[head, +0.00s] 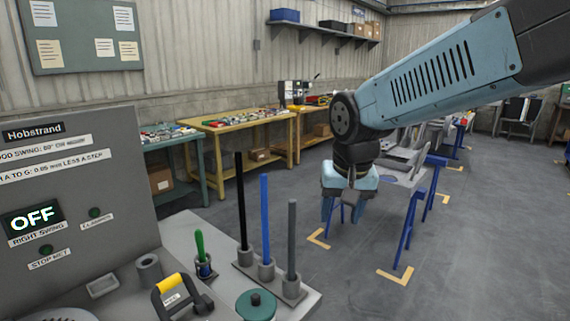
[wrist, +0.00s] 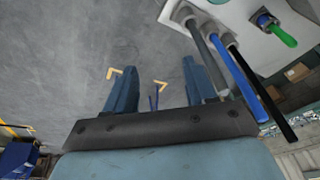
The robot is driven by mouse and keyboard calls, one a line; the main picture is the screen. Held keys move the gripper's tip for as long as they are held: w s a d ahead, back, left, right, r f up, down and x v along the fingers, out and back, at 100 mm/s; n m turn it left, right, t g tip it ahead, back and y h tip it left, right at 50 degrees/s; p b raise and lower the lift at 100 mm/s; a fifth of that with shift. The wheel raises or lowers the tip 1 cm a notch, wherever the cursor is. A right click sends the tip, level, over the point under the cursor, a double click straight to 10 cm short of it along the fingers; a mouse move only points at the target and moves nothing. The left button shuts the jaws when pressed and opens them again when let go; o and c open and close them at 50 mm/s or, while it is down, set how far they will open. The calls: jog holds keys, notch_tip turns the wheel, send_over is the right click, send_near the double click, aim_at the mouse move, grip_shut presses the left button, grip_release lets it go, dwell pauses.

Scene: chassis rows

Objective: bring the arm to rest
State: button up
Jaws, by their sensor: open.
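My arm reaches in from the upper right in the head view, with its forearm bent down at the elbow joint. My gripper (head: 345,215) hangs at the end, pointing down, to the right of the bench and apart from it. In the wrist view my gripper (wrist: 155,90) shows two blue fingers spread apart with nothing between them. Grey floor lies beyond the fingers. In the head view the gripper overlaps part of a blue trestle stand (head: 408,225) behind it; I cannot tell the gap between them.
A grey bench holds upright black (head: 241,200), blue (head: 265,220) and grey (head: 291,240) rods, a green-handled tool (head: 200,245) and a yellow-and-black handle (head: 173,290). A panel (head: 70,190) reads "OFF". The floor (head: 345,285) right of the bench is clear. A yellow table (head: 228,125) stands behind.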

jog(key=s+d+r+t, duration=0.2)
jog(key=s+d+r, duration=0.1)
jog(key=s+d, duration=0.6)
jog(key=shift+d+r+t, duration=0.3)
jog(key=shift+d+t, duration=0.1)
jog(key=shift+d, duration=1.35)
jog(key=shift+s, duration=0.1)
jog(key=shift+c, duration=1.2)
jog(key=shift+a+n, duration=0.15)
jog(key=shift+n, duration=0.15)
